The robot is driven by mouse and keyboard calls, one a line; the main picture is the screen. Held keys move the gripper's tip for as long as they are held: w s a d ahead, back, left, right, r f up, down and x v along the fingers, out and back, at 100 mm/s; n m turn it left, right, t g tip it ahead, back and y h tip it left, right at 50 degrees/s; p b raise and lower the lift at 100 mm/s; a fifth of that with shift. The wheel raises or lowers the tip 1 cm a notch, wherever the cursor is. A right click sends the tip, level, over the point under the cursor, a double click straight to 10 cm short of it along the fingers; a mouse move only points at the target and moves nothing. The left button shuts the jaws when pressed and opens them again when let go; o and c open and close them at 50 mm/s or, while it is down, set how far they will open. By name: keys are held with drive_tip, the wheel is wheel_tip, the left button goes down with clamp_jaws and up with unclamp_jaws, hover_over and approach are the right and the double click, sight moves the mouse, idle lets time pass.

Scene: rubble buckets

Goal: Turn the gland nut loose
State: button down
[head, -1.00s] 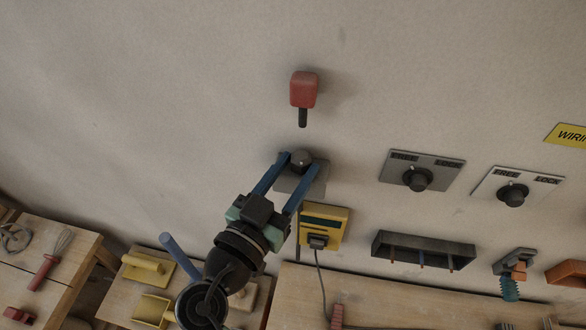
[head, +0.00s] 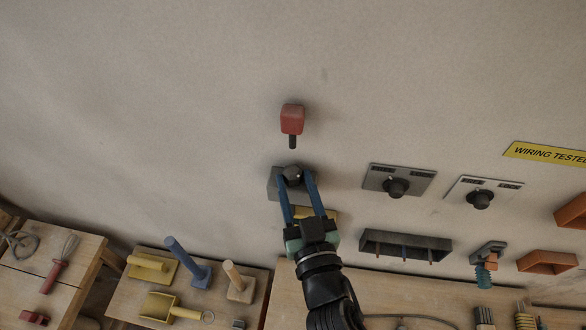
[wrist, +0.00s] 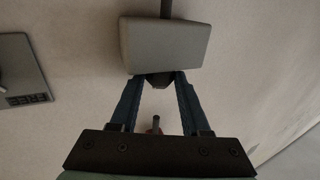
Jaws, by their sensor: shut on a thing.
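The gland nut (head: 292,173) is a small dark grey knob at a grey box (head: 275,184) on the wall, below a red box with a dark stem (head: 292,118). My gripper (head: 293,178) reaches up from below, and its two blue fingers are shut on the nut from both sides. In the wrist view the dark nut (wrist: 160,80) sits between the fingertips at the edge of the grey box (wrist: 165,45). The fingers hide the nut's sides, so any thread is not visible.
Two grey plates with black knobs (head: 396,187) (head: 481,199) are on the wall to the right. A dark rack (head: 405,247) hangs below them. A yellow device (head: 329,215) is partly hidden behind my gripper. Benches with tools (head: 190,275) stand below.

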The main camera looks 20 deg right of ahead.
drive_tip(key=n+y+p, duration=0.1)
drive_tip(key=y, duration=0.1)
drive_tip(key=shift+d+r+n+y+p, duration=0.1)
drive_tip(key=shift+d+n+y+p, duration=0.05)
drive_tip(key=shift+n+y+p, duration=0.25)
drive_tip(key=shift+d+n+y, duration=0.2)
drive_tip(key=shift+n+y, duration=0.5)
drive_tip(key=shift+y, duration=0.4)
drive_tip(key=shift+f+y, duration=0.2)
drive_tip(key=shift+y, duration=0.3)
drive_tip(key=shift+c, duration=1.8)
unclamp_jaws()
drive_tip(key=shift+r, duration=0.1)
drive_tip(key=shift+d+r, duration=0.1)
drive_tip(key=shift+d, duration=0.05)
drive_tip(key=shift+h, duration=0.5)
drive_tip(key=shift+m+h+b, duration=0.3)
drive_tip(key=shift+m+h, duration=0.6)
drive_tip(key=shift+h, duration=0.3)
drive_tip(key=shift+a+f+m+h+b, duration=0.25)
drive_tip(key=shift+m+h+b, duration=0.25)
drive_tip(key=shift+h+b, duration=0.3)
